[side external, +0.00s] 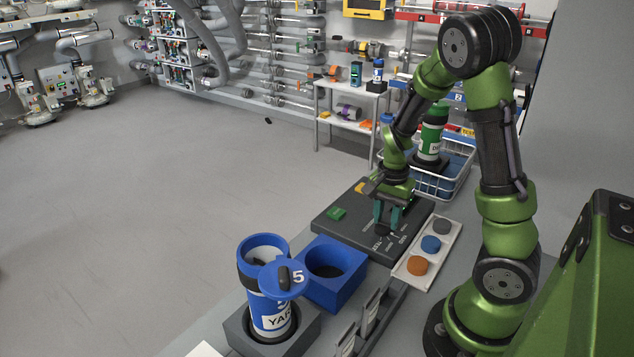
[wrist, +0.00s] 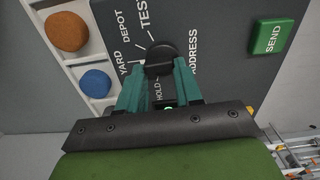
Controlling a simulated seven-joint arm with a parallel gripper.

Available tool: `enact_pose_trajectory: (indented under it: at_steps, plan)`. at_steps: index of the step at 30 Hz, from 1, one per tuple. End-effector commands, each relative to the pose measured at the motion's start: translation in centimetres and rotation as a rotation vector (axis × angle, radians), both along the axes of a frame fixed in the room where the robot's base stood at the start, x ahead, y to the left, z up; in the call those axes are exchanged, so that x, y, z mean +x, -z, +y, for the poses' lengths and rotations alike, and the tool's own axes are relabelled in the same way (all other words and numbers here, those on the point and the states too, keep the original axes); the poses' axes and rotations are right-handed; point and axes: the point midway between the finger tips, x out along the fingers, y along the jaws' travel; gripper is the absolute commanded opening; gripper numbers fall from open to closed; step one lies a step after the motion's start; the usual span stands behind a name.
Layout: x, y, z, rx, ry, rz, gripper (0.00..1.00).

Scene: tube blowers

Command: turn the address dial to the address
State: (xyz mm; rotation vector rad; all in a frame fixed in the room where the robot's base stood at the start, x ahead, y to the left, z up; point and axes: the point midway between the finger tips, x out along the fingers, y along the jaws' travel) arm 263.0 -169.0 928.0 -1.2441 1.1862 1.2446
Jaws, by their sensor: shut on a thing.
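The black address dial (wrist: 160,48) sits on a dark grey control panel (side external: 335,223). In the wrist view, the labels YARD, DEPOT, TEST and HOLD are spread around the dial, with ADDRESS printed beside it. My gripper (wrist: 163,68) has its two teal fingers on either side of the dial and is shut on it. Which label the dial points to is not clear. In the side external view, my gripper (side external: 387,226) reaches down onto the panel and its fingers mostly hide the dial. A blue canister (side external: 271,315) labelled YAR…, partly cut from view, has a lid marked 5.
A green SEND button (side external: 336,213) is on the panel. A white strip with orange, blue and grey discs (side external: 431,243) lies beside it. A blue block with a round hole (side external: 333,272) stands nearby. A wire basket (side external: 440,184) holds a green canister (side external: 432,133).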

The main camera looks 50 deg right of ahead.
Motion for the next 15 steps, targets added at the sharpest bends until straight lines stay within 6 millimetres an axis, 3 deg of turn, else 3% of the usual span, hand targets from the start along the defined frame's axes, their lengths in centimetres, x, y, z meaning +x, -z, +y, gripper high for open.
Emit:
enact_pose_trajectory:
  at_steps: [15]
  plan:
    - [-0.01,-0.12,-0.08,-0.001,0.051,-0.002,0.04]
